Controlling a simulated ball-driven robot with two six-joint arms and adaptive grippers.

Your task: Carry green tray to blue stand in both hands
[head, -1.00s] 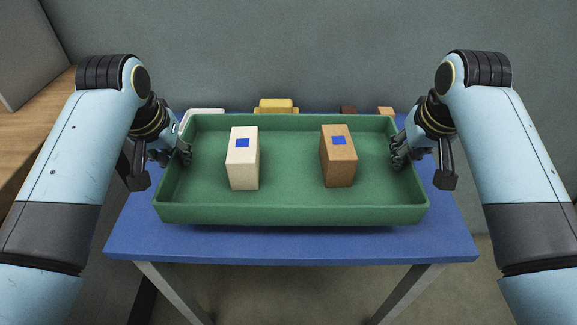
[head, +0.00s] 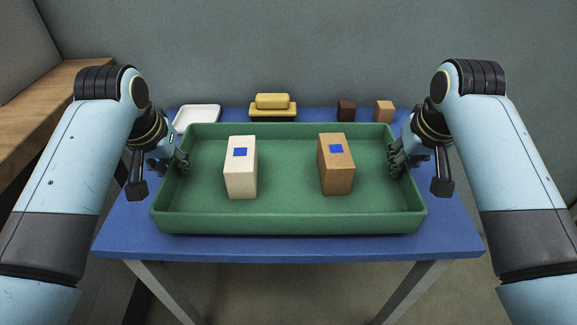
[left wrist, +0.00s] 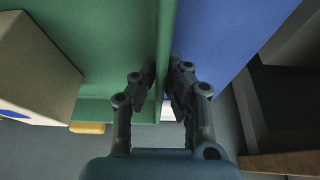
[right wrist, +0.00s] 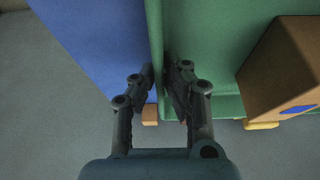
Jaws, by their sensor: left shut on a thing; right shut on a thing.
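The green tray (head: 290,221) is level above or on the blue stand (head: 124,234); I cannot tell whether its underside touches the top. My left gripper (head: 182,163) is shut on the tray's left wall. My right gripper (head: 397,161) is shut on the right wall. In the wrist views, the left fingers (left wrist: 164,84) and right fingers (right wrist: 162,80) straddle the tray walls.
A wooden surface (head: 40,103) is at the far left.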

